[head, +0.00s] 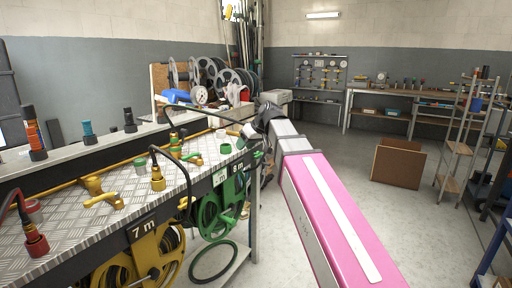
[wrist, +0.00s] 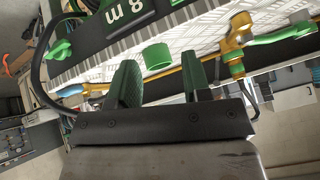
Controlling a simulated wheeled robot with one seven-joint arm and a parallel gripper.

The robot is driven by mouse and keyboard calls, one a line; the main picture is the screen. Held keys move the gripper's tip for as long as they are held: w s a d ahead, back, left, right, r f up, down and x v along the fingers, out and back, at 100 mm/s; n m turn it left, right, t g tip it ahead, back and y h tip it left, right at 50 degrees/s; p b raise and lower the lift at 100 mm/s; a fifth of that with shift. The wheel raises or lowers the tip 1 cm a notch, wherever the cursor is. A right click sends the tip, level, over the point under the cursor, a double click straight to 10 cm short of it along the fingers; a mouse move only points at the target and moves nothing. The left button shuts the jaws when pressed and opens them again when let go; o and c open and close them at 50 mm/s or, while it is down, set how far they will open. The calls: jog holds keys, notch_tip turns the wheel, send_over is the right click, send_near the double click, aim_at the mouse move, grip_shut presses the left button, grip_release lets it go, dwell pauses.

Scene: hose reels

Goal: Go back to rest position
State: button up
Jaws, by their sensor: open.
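My pink and grey arm reaches forward from the lower right in the head view. My gripper (head: 264,118) is at its far end, close to the right end of the metal workbench top (head: 105,188). In the wrist view the two fingers of my gripper (wrist: 165,88) stand apart with nothing held between them. A green cap or ring (wrist: 157,57) lies on the bench top beyond the gap between the fingers. A brass tap with a green handle (wrist: 238,42) is right of the fingers in the wrist view.
Green (head: 212,212) and yellow (head: 140,262) hose reels hang under the bench. A black hose curves beside my gripper. A brown box (head: 398,163) stands on the floor at right, near a shelf ladder (head: 458,148). The floor between is clear.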

jog(key=s+d+f+m+g+h, duration=0.1)
jog(key=s+d+f, duration=0.4)
jog(key=f, duration=0.8)
jog(key=s+d+f+m+g+h, duration=0.1)
jog(key=s+d+f+m+h, duration=0.2)
jog(key=d+f, duration=0.7)
jog(key=s+d+f+m+g+h, duration=0.1)
jog(key=s+d+f+m, duration=0.3)
jog(key=f, duration=1.3)
jog(key=s+d+h, duration=0.1)
jog(key=s+d, duration=0.3)
jog(key=shift+m+h, duration=0.4)
jog(key=shift+f, duration=0.1)
jog(key=shift+c, duration=0.2)
